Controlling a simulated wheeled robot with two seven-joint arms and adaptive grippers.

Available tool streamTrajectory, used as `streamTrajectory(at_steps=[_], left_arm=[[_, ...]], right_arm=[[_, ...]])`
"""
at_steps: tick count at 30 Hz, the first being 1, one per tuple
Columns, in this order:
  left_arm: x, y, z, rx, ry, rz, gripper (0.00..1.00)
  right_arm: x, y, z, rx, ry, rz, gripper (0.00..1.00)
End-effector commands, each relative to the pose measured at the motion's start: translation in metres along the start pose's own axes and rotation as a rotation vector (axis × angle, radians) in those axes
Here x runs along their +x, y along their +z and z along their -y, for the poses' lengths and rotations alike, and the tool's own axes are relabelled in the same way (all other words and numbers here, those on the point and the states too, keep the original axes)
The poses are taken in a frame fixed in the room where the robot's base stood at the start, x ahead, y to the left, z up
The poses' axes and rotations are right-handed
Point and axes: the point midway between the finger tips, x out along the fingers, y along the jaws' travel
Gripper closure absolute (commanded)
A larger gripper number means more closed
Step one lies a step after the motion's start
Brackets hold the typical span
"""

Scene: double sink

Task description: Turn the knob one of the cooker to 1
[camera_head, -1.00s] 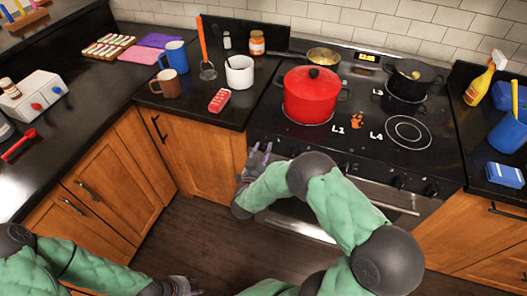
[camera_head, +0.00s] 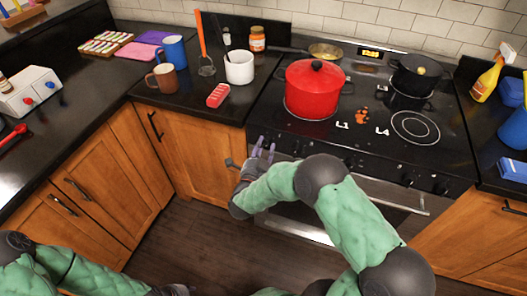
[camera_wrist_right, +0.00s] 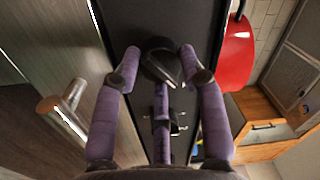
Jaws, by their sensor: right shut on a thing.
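The cooker (camera_head: 455,150) is black with a steel front and red, white and black pots on or near it. Its front row of black knobs shows in the head view, one of them (camera_head: 408,178) right of centre. My right gripper (camera_head: 265,150) is at the front left corner of the cooker. In the right wrist view its purple fingers (camera_wrist_right: 160,62) are shut on a black knob (camera_wrist_right: 162,62) at the panel. The knob's marking cannot be read. My left gripper (camera_head: 175,291) is barely in view at the bottom edge, and its fingers cannot be made out.
A red pot (camera_head: 312,95) stands on the front left burner. A dark pot (camera_head: 415,75) and a pan (camera_head: 325,51) are behind. The oven handle (camera_head: 405,205) runs below the knobs and also shows in the wrist view (camera_wrist_right: 65,110). Mugs and a white pot (camera_head: 239,68) stand left.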

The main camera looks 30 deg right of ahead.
Motion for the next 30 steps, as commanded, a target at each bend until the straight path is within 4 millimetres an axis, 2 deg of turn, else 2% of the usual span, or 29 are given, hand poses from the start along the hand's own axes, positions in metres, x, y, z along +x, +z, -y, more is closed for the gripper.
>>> streamTrajectory(at_steps=[10, 27, 28, 30], left_arm=[[0.0129, -0.0006, 0.0046, 0.0, 0.0, 0.0, 0.6], [0.0141, -0.0006, 0.0051, 0.0, 0.0, 0.0, 0.6], [0.0141, -0.0006, 0.0051, 0.0, 0.0, 0.0, 0.6], [0.0142, -0.0006, 0.0051, 0.0, 0.0, 0.0, 0.6]], right_arm=[[0.0041, -0.005, 0.0042, 0.153, -0.009, -0.029, 0.91], [0.0046, -0.0061, 0.0042, 0.179, -0.008, -0.032, 0.91], [0.0046, -0.0061, 0.0042, 0.179, -0.008, -0.032, 0.5], [0.0044, -0.0057, 0.004, 0.179, -0.008, -0.031, 0.36]])
